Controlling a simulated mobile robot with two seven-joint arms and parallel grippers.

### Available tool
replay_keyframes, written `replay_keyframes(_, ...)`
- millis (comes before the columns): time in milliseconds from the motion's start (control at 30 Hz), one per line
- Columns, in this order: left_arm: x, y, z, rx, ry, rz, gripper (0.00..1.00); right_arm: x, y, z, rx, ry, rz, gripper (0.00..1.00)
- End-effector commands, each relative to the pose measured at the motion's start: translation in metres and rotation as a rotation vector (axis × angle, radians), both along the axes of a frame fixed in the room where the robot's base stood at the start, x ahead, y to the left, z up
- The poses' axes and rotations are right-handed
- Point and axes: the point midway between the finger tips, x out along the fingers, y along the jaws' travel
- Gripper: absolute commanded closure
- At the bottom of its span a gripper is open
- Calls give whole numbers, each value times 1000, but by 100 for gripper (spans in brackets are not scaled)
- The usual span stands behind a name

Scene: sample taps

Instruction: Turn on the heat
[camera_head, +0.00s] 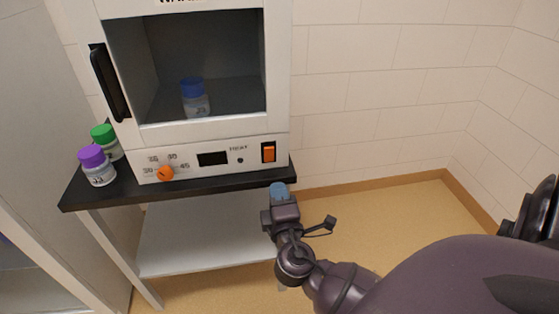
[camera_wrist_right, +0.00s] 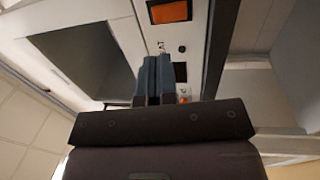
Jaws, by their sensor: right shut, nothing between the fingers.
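The white warming cabinet (camera_head: 220,134) stands on a black-topped bench. Its front panel has an orange rocker switch (camera_head: 268,152) under the right end, beside the word HEAT. The switch also shows in the right wrist view (camera_wrist_right: 169,11), near the top. An orange dial (camera_head: 166,174) with numbers sits at the panel's left, and a small dark display (camera_head: 212,159) is between them. My right gripper (camera_head: 278,190) is shut and empty, in front of and below the switch, apart from it in the picture. Its blue-grey fingertips show together in the right wrist view (camera_wrist_right: 152,72). My left gripper is not in view.
A blue-capped bottle (camera_head: 195,98) stands inside the cabinet's chamber. A green-capped bottle (camera_head: 105,141) and a purple-capped bottle (camera_head: 97,166) stand on the black bench top (camera_head: 130,192) at left. A black handle (camera_head: 108,82) is at the chamber's left. Floor to the right is clear.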

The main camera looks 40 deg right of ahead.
Motion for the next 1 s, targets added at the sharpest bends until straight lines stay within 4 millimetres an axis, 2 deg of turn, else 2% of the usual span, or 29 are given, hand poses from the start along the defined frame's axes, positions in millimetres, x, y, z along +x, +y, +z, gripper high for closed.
replay_keyframes(300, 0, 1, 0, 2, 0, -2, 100, 49, -30, 9, -3, -2, 1, 100)
replay_keyframes(500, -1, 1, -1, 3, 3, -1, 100, 73, -45, 12, -2, 0, 0, 100)
replay_keyframes(700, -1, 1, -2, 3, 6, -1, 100, 86, -53, 14, 0, 1, 1, 100)
replay_keyframes(1000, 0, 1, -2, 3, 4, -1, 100, 89, -54, 14, 1, 1, 0, 100)
